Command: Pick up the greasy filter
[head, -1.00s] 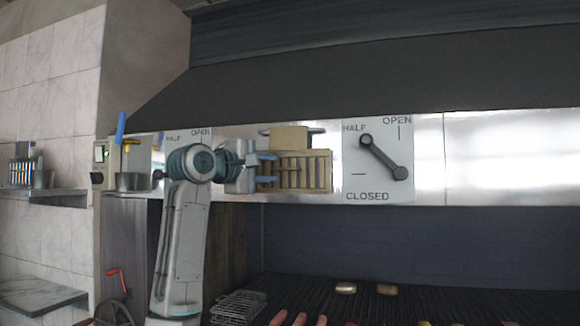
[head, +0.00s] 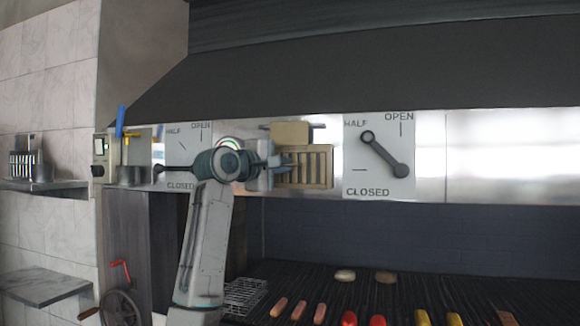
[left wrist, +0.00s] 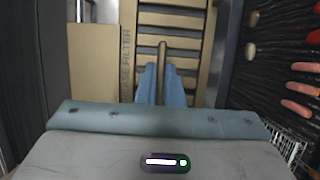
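The greasy filter (head: 318,168) is a tan slatted panel on the steel front of the hood, left of the right-hand dial plate. It also shows in the left wrist view (left wrist: 191,50), with slats and a bar-like handle down its middle. My left gripper (head: 284,166) is at its left part. In the left wrist view my blue fingers (left wrist: 161,82) are close together with the handle bar between them, so the gripper looks shut on the filter. The fingertips partly hide the bar. My right gripper is not in view.
Below is the grill (head: 400,290) with sausages and other food, and a wire rack (head: 245,294). A hand wheel (head: 120,305) is at lower left.

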